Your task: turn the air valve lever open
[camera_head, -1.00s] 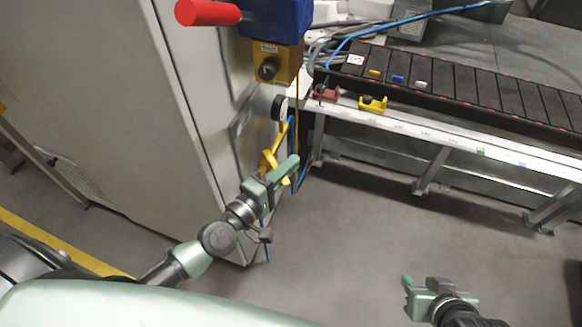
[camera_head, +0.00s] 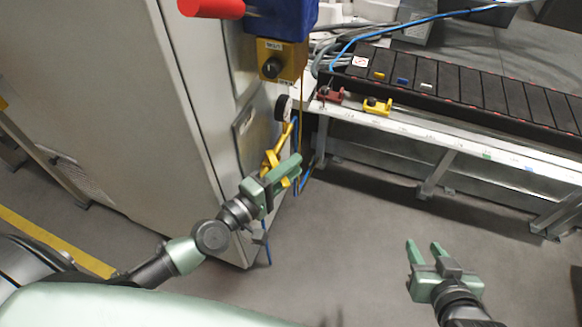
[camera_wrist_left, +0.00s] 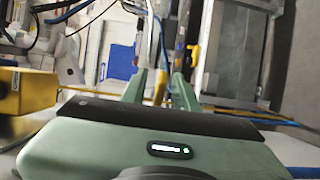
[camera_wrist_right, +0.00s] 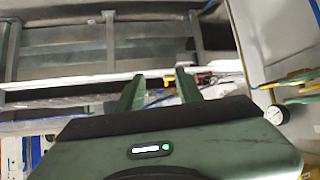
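The yellow air valve lever (camera_head: 280,146) is on the side of the grey cabinet, below a round gauge (camera_head: 283,107). My left gripper (camera_head: 292,170) is at the lever's lower end, its fingers pointing up and right. In the left wrist view, a yellow piece (camera_wrist_left: 160,86) shows between its two fingers, which stand apart; I cannot tell whether they touch it. My right gripper (camera_head: 424,245) is open and empty over the floor, away from the lever. Its spread fingers also show in the right wrist view (camera_wrist_right: 158,88).
The grey cabinet (camera_head: 90,90) fills the left. A blue box with a red handle (camera_head: 210,8) and a yellow knob box (camera_head: 280,60) sit above the lever. A conveyor bench (camera_head: 460,90) stands at the right, with blue cables behind the lever. The middle floor is clear.

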